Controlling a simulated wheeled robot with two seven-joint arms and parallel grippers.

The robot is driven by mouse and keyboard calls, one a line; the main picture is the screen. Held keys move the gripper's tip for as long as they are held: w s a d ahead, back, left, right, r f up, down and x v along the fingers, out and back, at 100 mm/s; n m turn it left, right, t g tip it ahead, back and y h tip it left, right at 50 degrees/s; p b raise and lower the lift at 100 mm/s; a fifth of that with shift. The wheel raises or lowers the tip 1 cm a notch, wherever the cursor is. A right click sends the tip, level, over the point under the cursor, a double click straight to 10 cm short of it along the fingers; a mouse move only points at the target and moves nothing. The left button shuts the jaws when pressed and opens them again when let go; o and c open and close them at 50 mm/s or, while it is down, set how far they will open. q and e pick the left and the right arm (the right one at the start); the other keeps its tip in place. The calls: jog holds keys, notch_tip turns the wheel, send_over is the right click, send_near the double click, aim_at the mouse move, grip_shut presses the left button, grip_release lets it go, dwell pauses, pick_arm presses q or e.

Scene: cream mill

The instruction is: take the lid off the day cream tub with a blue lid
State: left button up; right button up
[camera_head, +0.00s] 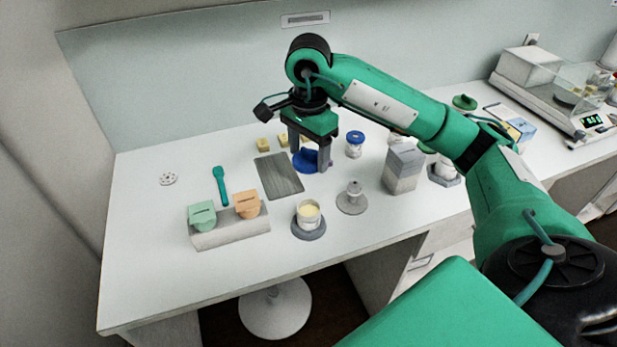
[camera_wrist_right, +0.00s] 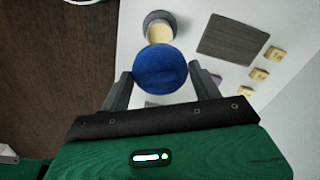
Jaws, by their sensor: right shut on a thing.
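My right gripper (camera_head: 309,157) is shut on a blue lid (camera_head: 304,161), which also shows large between the fingers in the wrist view (camera_wrist_right: 160,70). No tub shows attached under the lid. An open tub of pale cream (camera_head: 309,213) stands upright on a round grey base (camera_head: 309,232) near the table's front edge. It also shows in the wrist view (camera_wrist_right: 158,32), partly hidden beyond the lid. Another small white tub with a blue lid (camera_head: 355,144) stands to the right of the gripper. My left gripper is not in view.
A dark grey mat (camera_head: 279,176) lies just left of the gripper. A grey pedestal (camera_head: 352,199) and a grey box (camera_head: 403,167) stand to the right. The table's far left is mostly clear.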

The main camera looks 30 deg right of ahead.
aim_at(309, 150)
jog(key=shift+r, duration=2.35)
jog(key=shift+r+p, duration=0.85)
jog(key=shift+r, duration=0.15)
jog(key=shift+r, duration=0.1)
jog(key=shift+r+p, duration=1.2)
jog(key=shift+r, duration=0.3)
jog(key=shift+f, duration=0.15)
